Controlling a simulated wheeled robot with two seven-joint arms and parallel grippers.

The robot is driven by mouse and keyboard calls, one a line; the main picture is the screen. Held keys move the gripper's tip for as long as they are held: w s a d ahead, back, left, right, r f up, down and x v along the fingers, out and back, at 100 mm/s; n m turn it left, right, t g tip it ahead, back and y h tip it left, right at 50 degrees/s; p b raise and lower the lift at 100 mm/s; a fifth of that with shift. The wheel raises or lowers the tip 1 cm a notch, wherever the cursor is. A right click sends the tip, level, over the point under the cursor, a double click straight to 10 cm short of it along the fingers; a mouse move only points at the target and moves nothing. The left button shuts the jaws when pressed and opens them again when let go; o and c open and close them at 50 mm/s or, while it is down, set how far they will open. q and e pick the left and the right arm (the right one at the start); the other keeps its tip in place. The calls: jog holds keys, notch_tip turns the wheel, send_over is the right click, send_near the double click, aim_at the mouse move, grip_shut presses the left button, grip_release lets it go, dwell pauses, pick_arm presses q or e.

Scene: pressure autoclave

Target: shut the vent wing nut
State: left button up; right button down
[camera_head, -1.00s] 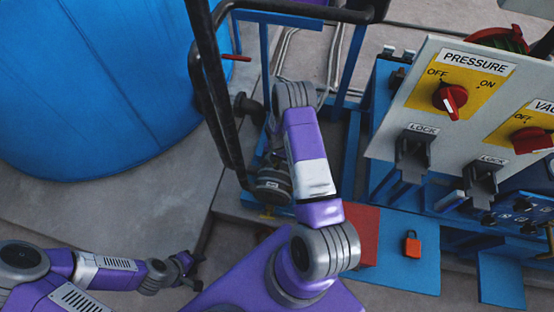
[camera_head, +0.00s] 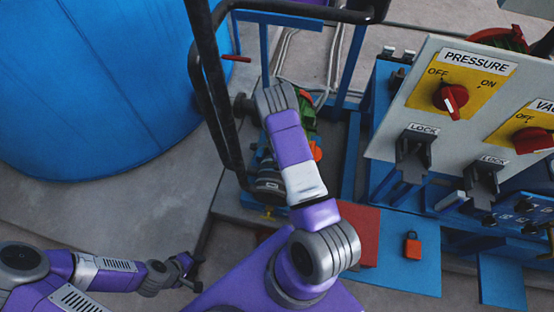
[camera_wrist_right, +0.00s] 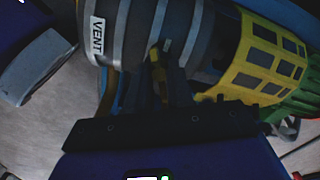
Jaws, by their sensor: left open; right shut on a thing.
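The vent fitting (camera_wrist_right: 150,30) is a dark grey banded cylinder with a white VENT label, at the top of the right wrist view. My right gripper (camera_wrist_right: 163,85) is at its underside, shut on a small brass-yellow piece, the wing nut (camera_wrist_right: 158,68). The fingers and shadow hide most of the nut, so its angle is unclear. In the head view my right forearm covers the right gripper and the nut; a dark round fitting (camera_head: 268,187) shows beside it. My left gripper (camera_head: 189,268) is open and empty, low over the floor at left.
A yellow-and-green part (camera_wrist_right: 265,60) lies close right of the vent. A black pipe frame (camera_head: 208,95) stands left of my right arm, near a big blue tank (camera_head: 90,80). The control panel (camera_head: 470,110) and an orange padlock (camera_head: 412,246) are at right.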

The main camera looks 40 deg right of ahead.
jog(key=m, duration=0.5)
jog(key=shift+m+p, duration=0.3)
jog(key=shift+m, duration=0.1)
dwell(0.3)
jog(key=c, duration=1)
grip_release()
notch_tip(320, 180, up, 8)
jog(key=p, duration=0.3)
jog(key=shift+f, duration=0.25)
